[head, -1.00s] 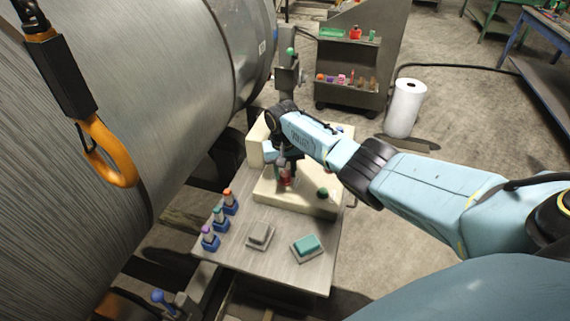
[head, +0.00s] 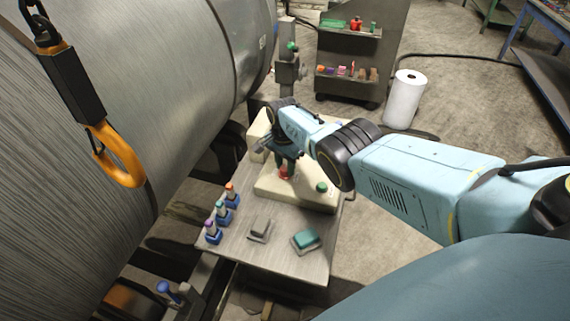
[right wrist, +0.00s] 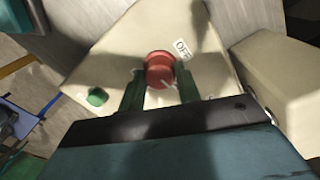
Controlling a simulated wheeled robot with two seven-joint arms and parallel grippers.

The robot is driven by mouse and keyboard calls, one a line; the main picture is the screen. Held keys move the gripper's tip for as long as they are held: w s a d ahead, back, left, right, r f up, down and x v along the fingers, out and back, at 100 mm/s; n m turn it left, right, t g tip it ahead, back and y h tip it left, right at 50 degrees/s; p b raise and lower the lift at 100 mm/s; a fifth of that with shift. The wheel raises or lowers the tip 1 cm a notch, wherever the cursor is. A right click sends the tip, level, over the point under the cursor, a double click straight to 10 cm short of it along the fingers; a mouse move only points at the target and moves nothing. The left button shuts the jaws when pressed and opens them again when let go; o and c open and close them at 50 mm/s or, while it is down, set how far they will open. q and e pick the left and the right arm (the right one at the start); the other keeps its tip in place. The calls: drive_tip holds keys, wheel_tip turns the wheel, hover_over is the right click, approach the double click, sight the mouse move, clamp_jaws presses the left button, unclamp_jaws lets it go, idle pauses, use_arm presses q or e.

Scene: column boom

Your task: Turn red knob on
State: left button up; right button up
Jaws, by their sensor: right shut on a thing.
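The red knob (head: 284,174) stands on a cream panel box (head: 268,187) on the workbench. My right gripper (head: 287,163) reaches down onto it from above. In the right wrist view, the red knob (right wrist: 159,68) sits between the two green fingers of my right gripper (right wrist: 160,88), which is shut on it. A pale line on the knob's face points toward the lower right. A white label reading OFF (right wrist: 181,48) is at the knob's upper right. Another label beside the right finger is mostly hidden. My left gripper is not in view.
A green knob (head: 321,187) is on the same box. A teal button (head: 305,238), a grey switch (head: 259,229) and several blue-based posts (head: 221,216) are in front. A large metal cylinder (head: 130,90) fills the left; an orange hook (head: 118,160) hangs there.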

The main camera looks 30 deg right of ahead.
sight(285, 167)
drive_tip(key=shift+d+r+m, duration=0.1)
drive_tip(key=shift+m, duration=0.8)
drive_tip(key=o, duration=1)
drive_tip(key=shift+r+p, duration=0.35)
drive_tip(key=shift+p, duration=0.05)
wheel_tip(285, 167, up, 6)
drive_tip(key=p, duration=0.4)
drive_tip(key=shift+w, duration=0.15)
drive_tip(key=shift+w+r+p, duration=0.1)
drive_tip(key=shift+r+p, duration=0.35)
drive_tip(key=shift+r, duration=2.85)
